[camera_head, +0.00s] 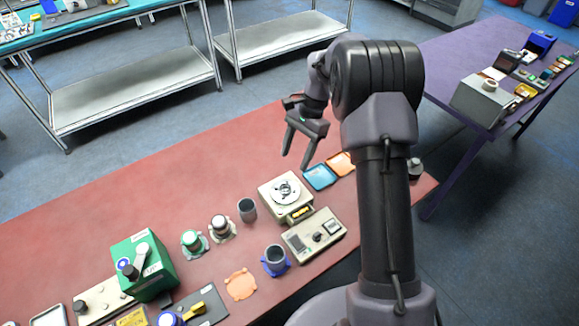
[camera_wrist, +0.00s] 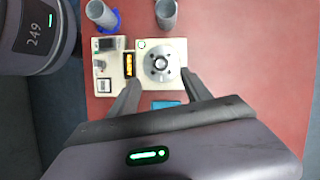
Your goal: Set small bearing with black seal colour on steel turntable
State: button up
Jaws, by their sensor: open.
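The steel turntable (camera_head: 285,190) is a round silvery disc on a beige box on the red table. In the wrist view the disc (camera_wrist: 161,62) lies just beyond my fingertips, with a darker ring or hub at its middle. I cannot tell whether that ring is a bearing or part of the turntable. No small bearing with a black seal can be clearly made out elsewhere. My gripper (camera_head: 295,161) is open and empty, above and behind the turntable box. In the wrist view its two fingers (camera_wrist: 159,80) are spread wide with nothing between them.
A beige control box (camera_head: 313,235) adjoins the turntable. A grey cup (camera_head: 247,211) and a grey cup on a blue base (camera_head: 275,259) stand nearby. Blue (camera_head: 320,177) and orange (camera_head: 342,163) trays lie behind. A green machine (camera_head: 144,264) stands left.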

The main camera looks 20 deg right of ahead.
jog(key=s+a+r+n+t+h, duration=0.15)
jog(key=s+r, duration=0.25)
jog(key=r, duration=0.5)
jog(key=s+a+r+n+t, duration=0.2)
jog(key=s+a+r, duration=0.15)
jog(key=r, duration=0.45)
jog(key=s+a+r+n+t, duration=0.2)
jog(key=s+r, duration=0.3)
jog(key=s, duration=0.7)
jog(key=s+f+n+t+b, duration=0.2)
jog(key=s+f+b, duration=0.2)
jog(key=s, duration=0.3)
jog(key=shift+s+a+f, duration=0.35)
jog(key=shift+s+f, duration=0.05)
jog(key=shift+f, duration=0.45)
jog(key=shift+t, duration=0.25)
